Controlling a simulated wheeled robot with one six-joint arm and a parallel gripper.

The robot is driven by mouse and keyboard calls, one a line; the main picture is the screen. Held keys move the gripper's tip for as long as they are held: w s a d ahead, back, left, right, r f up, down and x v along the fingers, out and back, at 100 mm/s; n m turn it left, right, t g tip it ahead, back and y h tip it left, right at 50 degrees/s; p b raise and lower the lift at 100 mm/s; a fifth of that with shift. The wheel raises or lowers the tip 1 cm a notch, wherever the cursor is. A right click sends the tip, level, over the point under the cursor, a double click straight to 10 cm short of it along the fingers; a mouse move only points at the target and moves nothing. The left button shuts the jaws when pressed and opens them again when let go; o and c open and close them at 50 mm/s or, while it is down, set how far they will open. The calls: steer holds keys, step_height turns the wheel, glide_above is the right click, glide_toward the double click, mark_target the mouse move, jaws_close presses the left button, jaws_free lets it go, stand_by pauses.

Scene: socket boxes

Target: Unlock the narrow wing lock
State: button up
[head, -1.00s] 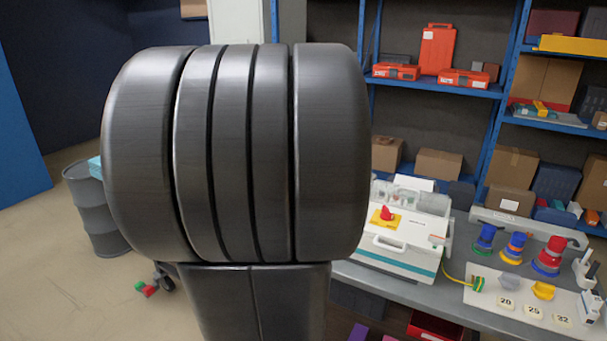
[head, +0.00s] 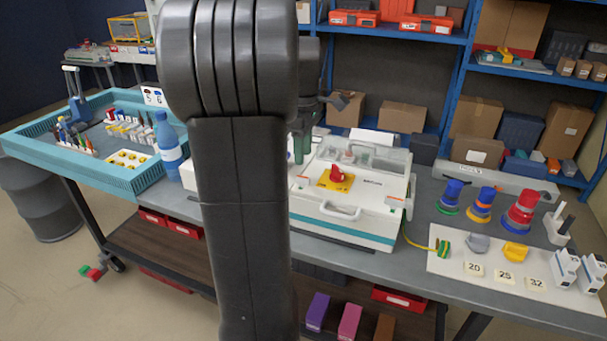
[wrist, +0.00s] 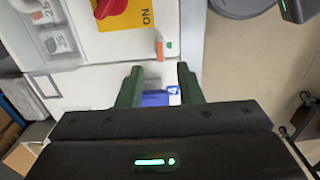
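The white socket box (head: 345,237) with a teal stripe stands on the bench. A red rotary knob (head: 338,174) sits on its yellow plate (head: 322,183), also in the wrist view (wrist: 108,8). Another orange latch (head: 396,203) is at the box's right end. I cannot tell which is the narrow wing lock. My gripper (wrist: 158,84) is open, its green fingers beyond the box's left end in the head view (head: 300,146). A blue-and-white patch (wrist: 160,97) shows between the fingertips, apparently ungripped.
A blue bottle (head: 168,146) and a teal-walled tray (head: 85,178) stand left of the box. Coloured plugs (head: 521,212) and a white board (head: 450,264) lie to the right. Blue shelving (head: 455,90) stands behind the bench. My arm hides part of the box's left.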

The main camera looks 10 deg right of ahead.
mark_target(303, 177)
step_height(303, 177, down, 7)
steer(key=shift+r+b, duration=0.1)
steer(key=shift+b, duration=0.2)
jaws_close()
